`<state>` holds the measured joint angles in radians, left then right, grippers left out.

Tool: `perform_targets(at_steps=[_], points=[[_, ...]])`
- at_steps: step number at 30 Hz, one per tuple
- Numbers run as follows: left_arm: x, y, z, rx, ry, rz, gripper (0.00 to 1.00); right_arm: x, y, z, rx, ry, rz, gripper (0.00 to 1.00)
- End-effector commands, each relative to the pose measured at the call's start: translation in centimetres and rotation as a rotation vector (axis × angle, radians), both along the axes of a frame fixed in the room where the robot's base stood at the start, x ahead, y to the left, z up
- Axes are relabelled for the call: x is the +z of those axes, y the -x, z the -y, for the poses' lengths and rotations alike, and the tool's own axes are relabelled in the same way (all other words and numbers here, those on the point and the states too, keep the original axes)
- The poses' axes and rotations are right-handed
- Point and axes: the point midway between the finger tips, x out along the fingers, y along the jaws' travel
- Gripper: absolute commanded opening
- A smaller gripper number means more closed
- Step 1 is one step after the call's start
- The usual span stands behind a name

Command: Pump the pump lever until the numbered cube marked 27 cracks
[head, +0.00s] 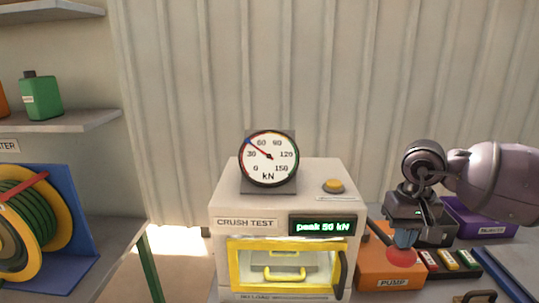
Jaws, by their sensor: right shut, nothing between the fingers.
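The crush press (226,228) is a pale box labelled CRUSH TEST with a yellow-framed front door (235,268). I cannot make out a cube marked 27 through its window. The orange pump base (375,265), labelled PUMP, stands right of the press. The pump lever's red knob (402,257) shows above the base, directly under my right gripper (405,238). My right gripper points down, shut and empty; whether it touches the knob is unclear. My left gripper is not in view.
The round gauge (268,158) has its red needle between 30 and 60. The display (322,225) reads peak 50 kN. A yellow button (333,185) sits on the press top. Small coloured blocks (448,259) and a purple bin (475,220) stand right of the pump.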

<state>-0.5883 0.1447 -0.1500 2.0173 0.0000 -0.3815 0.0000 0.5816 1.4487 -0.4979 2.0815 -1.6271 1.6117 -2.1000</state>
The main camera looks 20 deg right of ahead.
Motion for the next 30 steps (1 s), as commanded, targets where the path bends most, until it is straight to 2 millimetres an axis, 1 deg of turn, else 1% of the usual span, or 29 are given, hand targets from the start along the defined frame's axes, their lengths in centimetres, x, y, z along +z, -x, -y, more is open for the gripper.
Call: perform_targets(at_steps=[1, 3, 15, 18, 22, 30], points=[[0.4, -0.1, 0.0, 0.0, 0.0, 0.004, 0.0, 0.7, 0.0, 0.0, 0.0, 0.0, 0.002, 0.0], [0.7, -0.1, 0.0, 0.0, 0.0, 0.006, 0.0, 1.4, 0.0, 0.0, 0.0, -0.001, 0.003, 0.0], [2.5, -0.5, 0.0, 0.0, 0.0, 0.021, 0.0, 5.3, 0.0, 0.0, 0.001, -0.001, 0.004, 0.0], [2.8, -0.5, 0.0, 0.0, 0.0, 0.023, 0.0, 6.0, 0.0, 0.0, 0.001, 0.0, 0.002, 0.0], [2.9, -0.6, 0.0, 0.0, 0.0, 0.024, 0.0, 6.3, 0.0, 0.0, 0.001, -0.001, 0.0, 0.0], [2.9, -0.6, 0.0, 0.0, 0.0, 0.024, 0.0, 6.2, 0.0, 0.0, 0.0, -0.001, 0.0, 0.0]])
